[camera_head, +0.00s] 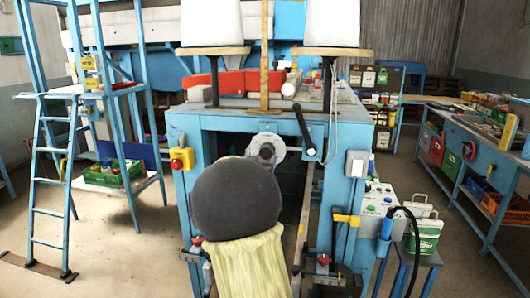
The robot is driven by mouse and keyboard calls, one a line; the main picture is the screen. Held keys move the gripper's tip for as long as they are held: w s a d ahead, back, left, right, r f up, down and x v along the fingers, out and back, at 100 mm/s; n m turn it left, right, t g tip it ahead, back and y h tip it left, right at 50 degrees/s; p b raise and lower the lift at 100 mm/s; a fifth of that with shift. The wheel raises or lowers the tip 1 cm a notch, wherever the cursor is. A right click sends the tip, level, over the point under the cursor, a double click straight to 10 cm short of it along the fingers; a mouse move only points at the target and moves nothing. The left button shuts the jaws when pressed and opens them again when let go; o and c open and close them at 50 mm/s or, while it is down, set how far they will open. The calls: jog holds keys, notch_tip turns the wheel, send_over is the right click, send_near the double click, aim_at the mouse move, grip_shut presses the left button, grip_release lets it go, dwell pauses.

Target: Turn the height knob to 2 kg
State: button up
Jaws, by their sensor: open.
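The blue machine (345,110) stands straight ahead. I cannot tell which control is the height knob, and no 2 kg mark is readable. A grey round disc (280,146) with a dark centre shows on its front. A red knob (323,259) sits low at right, and another red knob (197,240) low at left. A large dark rounded shape above a pale yellow ridged part covers the lower middle and hides some of the front. I cannot make out my gripper.
A black-knobbed lever (304,130) stands out at the front. A blue ladder (40,190) stands left. Floor is open at left.

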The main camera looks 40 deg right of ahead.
jog(key=p+x, duration=0.1)
jog(key=x, duration=0.6)
jog(key=shift+p, duration=0.3)
jog(key=c, duration=1)
